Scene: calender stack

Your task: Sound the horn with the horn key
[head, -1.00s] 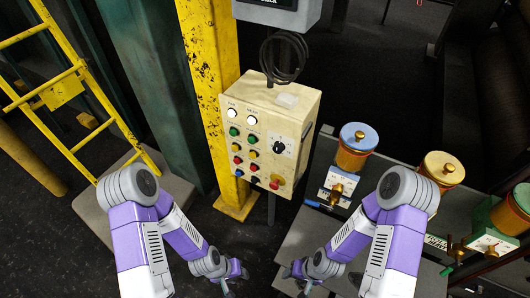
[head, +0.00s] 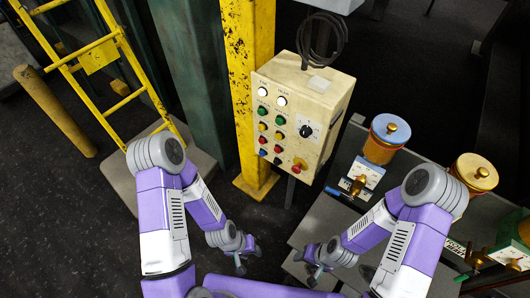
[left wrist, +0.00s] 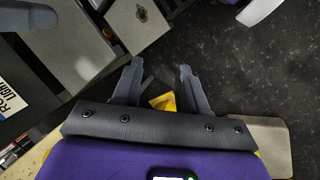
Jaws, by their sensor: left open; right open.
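A cream control box (head: 328,104) is at the centre of the head view, beside a yellow post. Its face carries two columns of buttons: white (head: 282,101) at the top, then green (head: 262,110), yellow, red and dark ones. A black selector switch (head: 306,131) and a red mushroom button (head: 300,164) are on its right side. The labels are too small to read, so I cannot tell which is the horn key. My left gripper (head: 242,264) is open and empty, below and left of the box; its spread fingers show in the left wrist view (left wrist: 160,65). My right gripper (head: 311,274) is open, low in front.
The yellow post (head: 248,60) stands directly left of the box. A yellow ladder (head: 100,58) is at the left. A grey bench (head: 325,215) at the right bears several coloured canisters (head: 385,138). Dark floor (head: 70,220) lies clear at lower left.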

